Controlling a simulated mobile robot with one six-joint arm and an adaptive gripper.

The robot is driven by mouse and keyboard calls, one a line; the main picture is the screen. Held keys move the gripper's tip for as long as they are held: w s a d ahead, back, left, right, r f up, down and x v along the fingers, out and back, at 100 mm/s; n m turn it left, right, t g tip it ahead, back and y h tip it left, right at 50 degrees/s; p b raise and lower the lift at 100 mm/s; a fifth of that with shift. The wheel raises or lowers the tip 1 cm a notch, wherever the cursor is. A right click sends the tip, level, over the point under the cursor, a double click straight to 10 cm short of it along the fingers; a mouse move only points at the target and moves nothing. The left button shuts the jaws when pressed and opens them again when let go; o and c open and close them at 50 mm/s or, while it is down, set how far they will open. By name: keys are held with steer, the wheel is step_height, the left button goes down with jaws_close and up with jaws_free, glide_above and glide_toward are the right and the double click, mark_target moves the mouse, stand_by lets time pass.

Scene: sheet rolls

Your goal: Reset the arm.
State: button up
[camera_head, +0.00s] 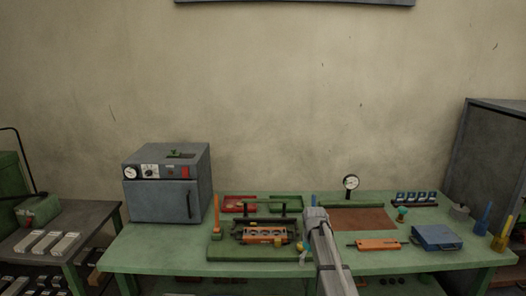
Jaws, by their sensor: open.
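My arm rises from the bottom of the head view, right of centre, over the front of the green workbench (180,250). Its grey wrist is at the top of the visible links. My gripper (304,253) is small and partly hidden there, just right of the green fixture (258,254) with an orange part (263,235) in it. The gripper is open, and I see nothing held in it. I cannot tell how far it is above the bench.
A grey oven (160,200) stands at the bench's left. A dial gauge (350,184), brown mat (375,218), orange tool (378,244) and blue case (437,238) lie right of my arm. A side table (85,222) holds grey bars. A dark cabinet (490,150) stands far right.

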steer(key=s+f+m+b, duration=0.2)
steer(key=s+m, duration=0.1)
steer(key=s, duration=0.9)
steer(key=s+f+m+b, duration=0.2)
steer(key=s+m, duration=0.1)
steer(key=s, duration=1)
steer(key=shift+a+f+b, duration=0.2)
steer(key=shift+f+b, duration=0.1)
steer(key=shift+f, duration=0.1)
